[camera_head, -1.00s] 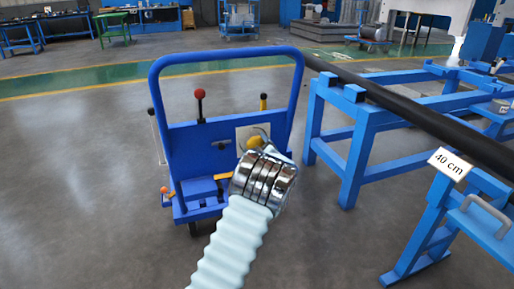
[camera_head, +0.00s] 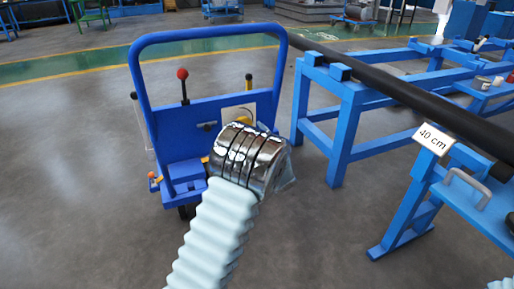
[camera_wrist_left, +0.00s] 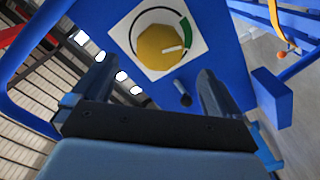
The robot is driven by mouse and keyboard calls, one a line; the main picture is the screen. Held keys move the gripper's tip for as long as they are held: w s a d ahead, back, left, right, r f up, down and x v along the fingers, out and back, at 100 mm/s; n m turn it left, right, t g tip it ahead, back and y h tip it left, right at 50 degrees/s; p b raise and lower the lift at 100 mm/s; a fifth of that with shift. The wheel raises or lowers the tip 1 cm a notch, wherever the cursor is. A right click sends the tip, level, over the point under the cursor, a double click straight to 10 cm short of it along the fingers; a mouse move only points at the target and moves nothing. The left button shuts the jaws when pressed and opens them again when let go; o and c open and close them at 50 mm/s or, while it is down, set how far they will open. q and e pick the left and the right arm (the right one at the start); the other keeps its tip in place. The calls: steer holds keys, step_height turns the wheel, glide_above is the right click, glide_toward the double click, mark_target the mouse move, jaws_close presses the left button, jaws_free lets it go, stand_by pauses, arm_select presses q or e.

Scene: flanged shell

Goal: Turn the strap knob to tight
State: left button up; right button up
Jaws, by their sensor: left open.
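The strap knob (camera_wrist_left: 158,45) is a round yellow knob with a white pointer mark, set on a white square plate (camera_wrist_left: 124,28) in the left wrist view. The mark points right, close to the lower end of a green arc (camera_wrist_left: 187,30). My left gripper (camera_wrist_left: 157,68) is open, its two fingers spread on either side below the knob, with no visible grip on it. In the head view my left arm reaches to the blue cart panel. Its chrome wrist hides the fingers and most of the knob and plate (camera_head: 231,113). My right gripper is out of view.
The blue cart (camera_head: 170,134) has a tall tube handle, a red-topped lever (camera_head: 183,85) and a yellow-topped lever (camera_head: 249,82). A small black handle (camera_wrist_left: 182,94) is below the plate. Blue stands (camera_head: 345,122) with a long black bar are at right. Floor is clear at left.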

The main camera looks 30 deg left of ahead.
arm_select(q)
steer(key=v, duration=0.5)
steer(key=shift+s+d, duration=0.1)
